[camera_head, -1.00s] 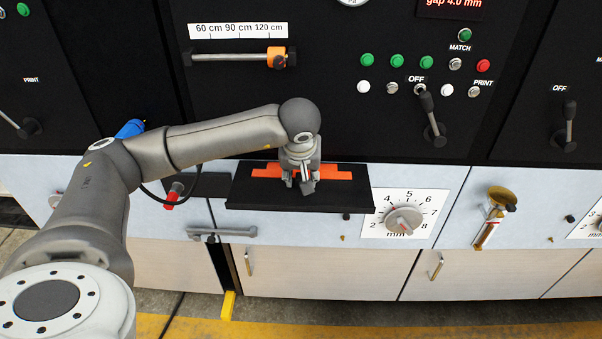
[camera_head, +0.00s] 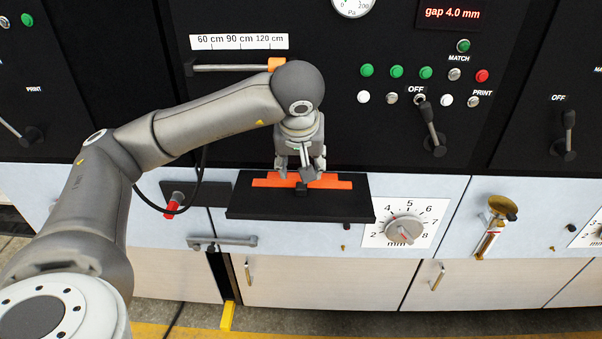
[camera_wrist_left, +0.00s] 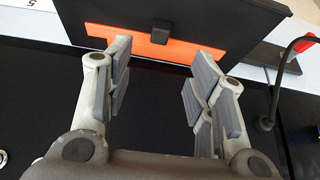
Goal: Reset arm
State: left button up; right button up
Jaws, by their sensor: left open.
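My left gripper (camera_head: 301,172) is open and empty above the black shelf (camera_head: 300,210) on the machine front. In the left wrist view my left gripper (camera_wrist_left: 170,90) shows its two grey padded fingers spread wide with nothing between them. An orange strip (camera_head: 262,181) lies along the back of the shelf, with a small black block (camera_head: 301,189) at its middle. The block (camera_wrist_left: 160,32) and the orange strip (camera_wrist_left: 135,48) also show in the left wrist view, beyond the fingertips and apart from them. My right gripper is not in view.
The black panel above has green and white buttons, a red button (camera_head: 482,76), a lever (camera_head: 431,125) and a display (camera_head: 455,14) reading "gap 4.0 mm". A dial (camera_head: 404,230) sits right of the shelf. A red-tipped connector (camera_head: 175,204) is on the left.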

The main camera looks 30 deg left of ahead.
pick_arm(q)
jog(key=shift+v, duration=0.8)
